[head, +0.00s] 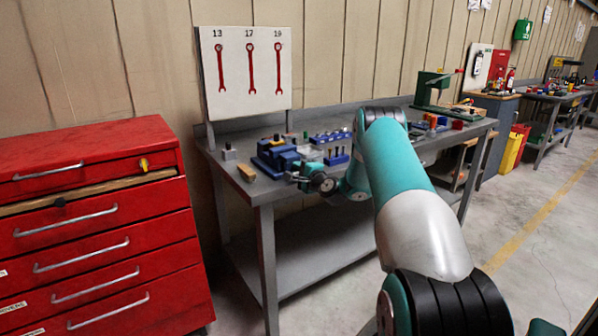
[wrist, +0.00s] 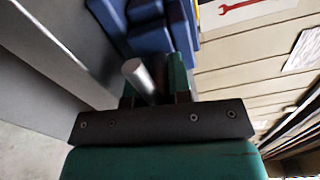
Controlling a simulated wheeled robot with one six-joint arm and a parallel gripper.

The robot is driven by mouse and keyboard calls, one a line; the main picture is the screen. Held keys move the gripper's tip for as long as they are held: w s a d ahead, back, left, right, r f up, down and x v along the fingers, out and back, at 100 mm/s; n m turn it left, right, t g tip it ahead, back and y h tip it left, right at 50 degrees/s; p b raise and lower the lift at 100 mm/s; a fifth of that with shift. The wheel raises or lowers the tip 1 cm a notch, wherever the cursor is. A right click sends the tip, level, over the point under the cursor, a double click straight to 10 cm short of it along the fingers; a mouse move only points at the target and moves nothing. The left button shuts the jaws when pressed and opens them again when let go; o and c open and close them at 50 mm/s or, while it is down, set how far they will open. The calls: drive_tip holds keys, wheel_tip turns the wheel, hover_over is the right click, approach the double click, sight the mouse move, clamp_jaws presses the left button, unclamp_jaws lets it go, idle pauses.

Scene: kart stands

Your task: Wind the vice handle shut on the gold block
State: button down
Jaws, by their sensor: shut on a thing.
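The blue vice (head: 277,153) stands near the front edge of the grey workbench, and part of its blue body (wrist: 150,38) fills the top of the wrist view. A gold-coloured block (head: 246,172) lies on the bench just left of the vice; whether anything sits between the vice jaws is too small to tell. My gripper (head: 303,178) is at the vice's front right side. In the wrist view my gripper (wrist: 155,82) is shut on the round metal vice handle (wrist: 138,76), which sticks out between the green fingers.
The grey workbench (head: 330,124) also holds a small grey block (head: 229,152), blue holders (head: 336,157) with upright pieces, and a green machine (head: 432,90) at the right. A red tool cabinet (head: 95,225) stands at the left. A wrench board (head: 248,72) rises behind the bench.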

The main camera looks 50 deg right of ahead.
drive_tip(key=shift+f+n+b, duration=0.15)
drive_tip(key=shift+n+b, duration=0.25)
drive_tip(key=shift+b, duration=0.15)
drive_tip(key=n+b, duration=0.1)
drive_tip(key=b, duration=0.1)
drive_tip(key=n+b, duration=0.2)
drive_tip(key=b, duration=0.1)
drive_tip(key=shift+f+n, duration=0.25)
drive_tip(key=shift+n, duration=0.05)
drive_tip(key=n+b, duration=0.5)
drive_tip(key=b, duration=0.2)
drive_tip(key=shift+b, duration=0.3)
drive_tip(key=n+b, duration=0.6)
drive_tip(key=b, duration=0.2)
drive_tip(key=shift+n+b, duration=0.3)
drive_tip(key=shift+b, duration=0.05)
drive_tip(key=n+b, duration=0.3)
drive_tip(key=shift+r+b, duration=0.2)
drive_tip(key=shift+b, duration=0.1)
drive_tip(key=shift+r, duration=0.1)
drive_tip(key=c, duration=1)
unclamp_jaws()
drive_tip(key=shift+c, duration=0.2)
